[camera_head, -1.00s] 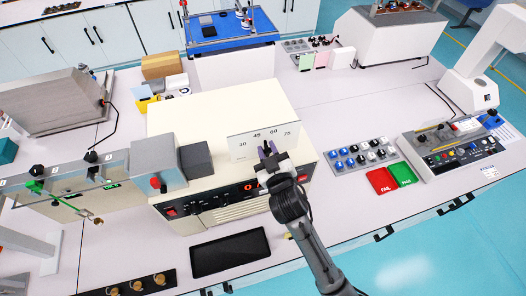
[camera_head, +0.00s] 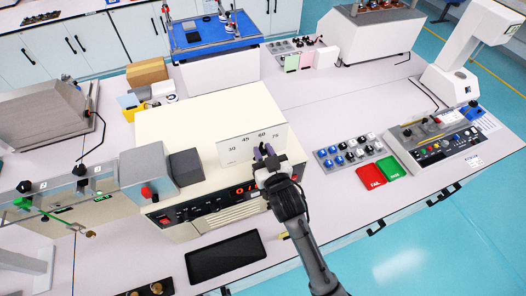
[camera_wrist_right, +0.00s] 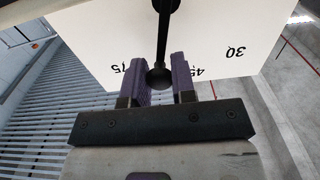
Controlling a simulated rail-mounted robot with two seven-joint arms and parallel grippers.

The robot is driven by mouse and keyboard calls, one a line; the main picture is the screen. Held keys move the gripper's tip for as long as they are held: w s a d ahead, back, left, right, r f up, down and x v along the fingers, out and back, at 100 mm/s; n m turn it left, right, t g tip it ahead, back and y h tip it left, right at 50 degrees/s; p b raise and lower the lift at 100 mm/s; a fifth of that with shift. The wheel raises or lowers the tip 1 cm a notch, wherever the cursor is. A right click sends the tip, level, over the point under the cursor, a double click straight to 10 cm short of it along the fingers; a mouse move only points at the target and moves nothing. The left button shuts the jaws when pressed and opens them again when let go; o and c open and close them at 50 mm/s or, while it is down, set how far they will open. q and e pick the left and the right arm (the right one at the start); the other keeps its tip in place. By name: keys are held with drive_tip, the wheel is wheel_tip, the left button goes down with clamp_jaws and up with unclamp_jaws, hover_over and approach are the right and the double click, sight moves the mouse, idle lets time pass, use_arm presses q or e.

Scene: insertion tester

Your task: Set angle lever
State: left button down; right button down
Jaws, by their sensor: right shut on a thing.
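The angle lever is a thin black rod with a ball knob (camera_wrist_right: 160,76), seen in the right wrist view in front of a white scale plate. The plate (camera_head: 231,152) stands on the cream tester box (camera_head: 180,121) and reads 30, 45, 60, 75. My right gripper (camera_head: 264,152) is at the plate's lower right, below the 60 and 75 marks. Its purple fingers (camera_wrist_right: 162,82) are shut on the lever, one on each side of the knob. In the wrist view the lever lies between 75 and 45; the 60 is hidden there. My left gripper is out of view.
A grey block (camera_head: 186,167) stands left of the plate. A red display on the tester front is partly hidden by my arm. A knob tray (camera_head: 349,150) and red and green FAIL/PASS pads (camera_head: 371,177) lie to the right.

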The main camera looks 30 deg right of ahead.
drive_tip(key=c, duration=1.1)
unclamp_jaws()
drive_tip(key=shift+o, duration=0.8)
drive_tip(key=s+a+b, duration=0.1)
drive_tip(key=s+b, duration=0.1)
drive_tip(key=s, duration=1.1)
drive_tip(key=shift+s+a, duration=0.35)
drive_tip(key=shift+a, duration=0.05)
